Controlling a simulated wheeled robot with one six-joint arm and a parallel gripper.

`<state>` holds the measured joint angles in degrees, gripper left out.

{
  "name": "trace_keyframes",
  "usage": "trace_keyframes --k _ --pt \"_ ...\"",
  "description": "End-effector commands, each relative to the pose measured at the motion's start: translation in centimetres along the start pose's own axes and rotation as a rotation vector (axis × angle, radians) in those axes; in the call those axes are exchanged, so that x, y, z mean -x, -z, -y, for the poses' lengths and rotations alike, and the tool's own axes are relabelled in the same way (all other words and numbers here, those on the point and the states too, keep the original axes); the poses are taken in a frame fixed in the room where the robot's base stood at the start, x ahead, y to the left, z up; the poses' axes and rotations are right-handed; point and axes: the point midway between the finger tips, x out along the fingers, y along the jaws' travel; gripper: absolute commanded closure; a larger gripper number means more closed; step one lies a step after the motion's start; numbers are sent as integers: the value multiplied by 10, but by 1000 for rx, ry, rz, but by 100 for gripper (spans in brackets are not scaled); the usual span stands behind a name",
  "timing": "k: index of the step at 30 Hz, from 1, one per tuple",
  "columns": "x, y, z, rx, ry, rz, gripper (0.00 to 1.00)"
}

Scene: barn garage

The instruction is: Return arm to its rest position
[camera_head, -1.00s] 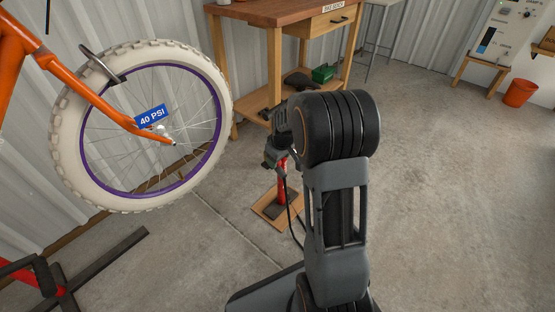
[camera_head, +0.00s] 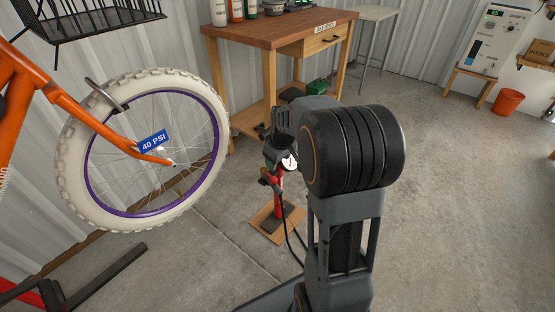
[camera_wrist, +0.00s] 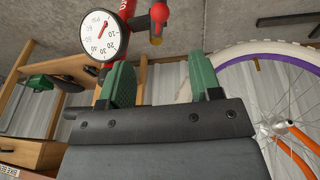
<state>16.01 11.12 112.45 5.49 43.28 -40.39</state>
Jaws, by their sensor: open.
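My gripper (camera_wrist: 160,75) is open in the wrist view, its two green-padded fingers apart with nothing between them. My arm (camera_head: 350,150) stands right of centre in the head view, its bent black joint raised. The gripper's fingers are hidden there. A red floor pump (camera_head: 280,195) stands upright on a wooden base just left of my arm. Its round white gauge (camera_head: 290,161) shows beside the arm. The gauge (camera_wrist: 104,36) also shows in the wrist view, beyond the left finger and apart from the fingers as far as I can tell.
An orange bicycle's white-tyred wheel (camera_head: 147,150) with a 40 PSI tag (camera_head: 153,141) is at the left. A wooden workbench (camera_head: 280,30) stands behind the pump. A black hose (camera_head: 288,232) hangs near my arm. The concrete floor at right is clear; an orange bucket (camera_head: 508,102) stands farther back.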

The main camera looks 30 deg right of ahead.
Motion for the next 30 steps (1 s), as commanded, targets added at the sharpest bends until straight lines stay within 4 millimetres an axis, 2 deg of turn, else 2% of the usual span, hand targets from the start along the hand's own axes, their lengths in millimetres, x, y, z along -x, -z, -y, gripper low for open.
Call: trace_keyframes --k 8,11,13,17,21,24,30 --pt "1 0 0 0 0 -1 42" --pt "14 2 3 -4 -1 -3 42" --pt "35 4 7 -14 -3 -6 42" --pt "99 8 25 -49 -6 -16 42" --pt "182 7 50 -106 -9 -26 42" --pt "235 3 67 -148 -10 -35 42" --pt "328 -9 98 -232 -10 -52 42"
